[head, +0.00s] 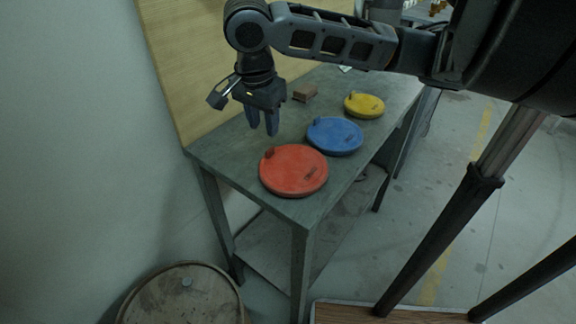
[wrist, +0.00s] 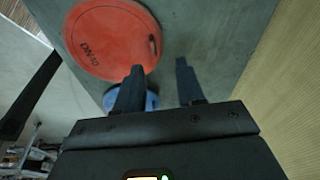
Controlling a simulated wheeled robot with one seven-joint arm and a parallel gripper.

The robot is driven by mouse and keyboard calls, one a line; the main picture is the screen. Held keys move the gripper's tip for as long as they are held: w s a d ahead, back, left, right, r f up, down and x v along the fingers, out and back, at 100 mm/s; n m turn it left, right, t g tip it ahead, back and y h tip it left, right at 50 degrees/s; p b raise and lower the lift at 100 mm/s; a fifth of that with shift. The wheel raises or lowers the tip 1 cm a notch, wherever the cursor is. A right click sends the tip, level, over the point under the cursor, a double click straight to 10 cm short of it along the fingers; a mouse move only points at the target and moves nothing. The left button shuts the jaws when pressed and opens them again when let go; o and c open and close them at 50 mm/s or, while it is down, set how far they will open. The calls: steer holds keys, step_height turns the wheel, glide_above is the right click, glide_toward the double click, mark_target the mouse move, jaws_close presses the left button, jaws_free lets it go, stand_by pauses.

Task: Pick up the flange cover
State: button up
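Three round flange covers lie flat in a row on the grey table (head: 228,160). The red cover (head: 293,172) is nearest, the blue cover (head: 336,136) is in the middle, and the yellow cover (head: 364,105) is farthest. Each has a small raised knob near its rim. My gripper (head: 262,130) points down above the table, left of the blue cover and beyond the red one; its fingers are apart with nothing between them. In the wrist view the red cover (wrist: 112,42) shows ahead of the open fingers (wrist: 158,75), and the blue cover (wrist: 140,101) is partly hidden behind one finger.
A small brown block (head: 305,92) lies at the back of the table near the wooden panel (head: 180,60). A round barrel top (head: 182,298) stands below at the front left. Free table surface lies left of the covers.

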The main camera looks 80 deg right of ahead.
mark_target(270, 148)
steer(key=shift+s+r+g+y, duration=0.15)
steer(key=shift+s+g+y, duration=0.1)
steer(key=shift+g+y, duration=0.05)
steer(key=shift+f, duration=0.35)
steer(key=f, duration=0.2)
steer(key=f+b, duration=0.1)
steer(key=f, duration=0.3)
steer(key=shift+s+d+f, duration=0.15)
steer(key=shift+d+f, duration=0.2)
steer(key=shift+d, duration=0.05)
jaws_close()
